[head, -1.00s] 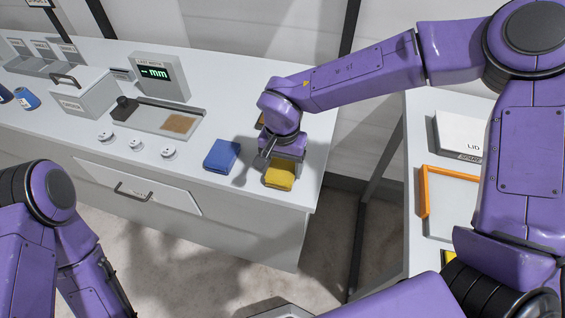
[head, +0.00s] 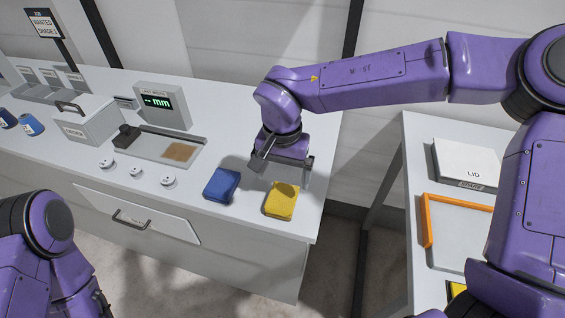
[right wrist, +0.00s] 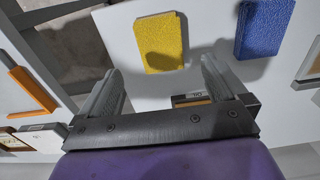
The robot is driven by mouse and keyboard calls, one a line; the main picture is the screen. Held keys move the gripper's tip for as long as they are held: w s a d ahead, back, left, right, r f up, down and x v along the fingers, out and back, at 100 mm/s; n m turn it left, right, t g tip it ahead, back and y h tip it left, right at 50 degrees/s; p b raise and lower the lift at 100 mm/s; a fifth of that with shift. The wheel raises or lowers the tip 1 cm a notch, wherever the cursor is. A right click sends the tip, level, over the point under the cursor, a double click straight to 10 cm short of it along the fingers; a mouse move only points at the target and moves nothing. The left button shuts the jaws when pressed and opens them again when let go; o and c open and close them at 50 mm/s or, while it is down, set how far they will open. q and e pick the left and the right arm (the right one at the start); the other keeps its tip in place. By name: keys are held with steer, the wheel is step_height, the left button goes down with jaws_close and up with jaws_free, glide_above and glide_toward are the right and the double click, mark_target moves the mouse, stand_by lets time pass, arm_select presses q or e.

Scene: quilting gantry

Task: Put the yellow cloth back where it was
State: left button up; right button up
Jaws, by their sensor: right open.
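The yellow cloth (head: 282,200) lies folded flat on the white bench top near its right front corner. It also shows in the right wrist view (right wrist: 161,42), beyond my fingertips. A blue folded cloth (head: 222,184) lies just left of it, with a gap between them. It shows in the right wrist view (right wrist: 264,28) too. My right gripper (head: 282,174) is open and empty, above and behind the yellow cloth and apart from it. My left arm shows at the lower left, but its gripper is out of the picture.
Left of the cloths are three small white knobs (head: 136,171), a recessed tray (head: 160,147) and a display box (head: 162,105). A closed drawer (head: 135,213) is in the bench front. At right, another table holds a white lid box (head: 466,163) and an orange-edged tray (head: 427,225).

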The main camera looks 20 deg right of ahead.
step_height(320, 180, up, 4)
steer(key=shift+r, duration=0.2)
